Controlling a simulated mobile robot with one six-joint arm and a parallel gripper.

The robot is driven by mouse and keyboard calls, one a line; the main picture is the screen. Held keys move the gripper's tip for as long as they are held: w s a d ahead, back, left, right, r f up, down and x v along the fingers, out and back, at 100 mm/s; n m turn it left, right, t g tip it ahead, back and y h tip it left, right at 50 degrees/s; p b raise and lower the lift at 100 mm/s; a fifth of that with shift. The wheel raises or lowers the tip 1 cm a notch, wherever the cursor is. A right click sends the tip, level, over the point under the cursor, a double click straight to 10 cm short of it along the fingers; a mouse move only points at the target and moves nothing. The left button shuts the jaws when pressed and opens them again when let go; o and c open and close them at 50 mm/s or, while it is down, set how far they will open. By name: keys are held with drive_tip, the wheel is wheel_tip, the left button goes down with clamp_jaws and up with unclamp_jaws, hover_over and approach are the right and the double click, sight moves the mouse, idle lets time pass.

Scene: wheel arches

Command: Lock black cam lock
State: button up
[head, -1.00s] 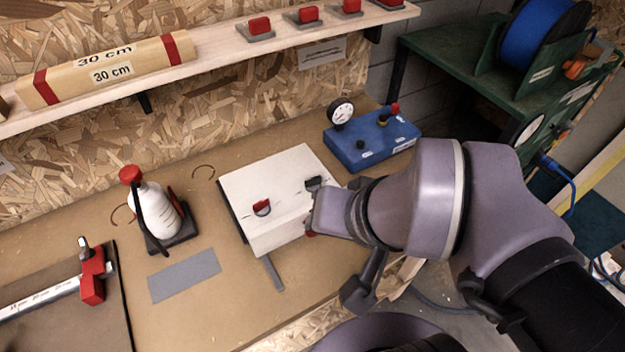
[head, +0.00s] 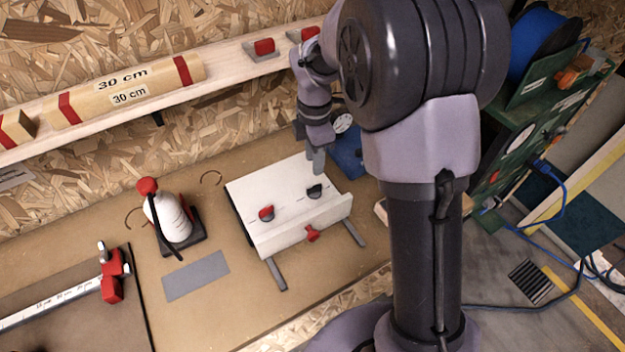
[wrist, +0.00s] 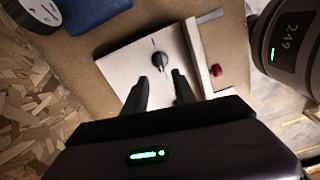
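The black cam lock (head: 314,191) sits on the right part of a white panel (head: 285,200) on the bench. The wrist view also shows the black cam lock (wrist: 159,60), with a thin dark line marked by it. My gripper (wrist: 159,90) is open and empty, its two dark fingers apart and pointing towards the lock. In the head view my gripper (head: 318,163) hangs just behind the black lock, pointing down and apart from it. The fingers' exact height above the panel is hard to tell.
A red cam lock (head: 267,212) is on the panel's left, and a red knob (head: 312,234) is on its front face. A blue gauge box (head: 347,158) stands behind right. A white bottle (head: 172,218) stands left. A shelf (head: 225,62) runs above.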

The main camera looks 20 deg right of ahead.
sight(314, 186)
wheel_tip(314, 186, down, 10)
drive_tip(key=b, duration=0.2)
drive_tip(key=shift+r+b, duration=0.25)
drive_tip(key=shift+b, duration=0.05)
clamp_jaws()
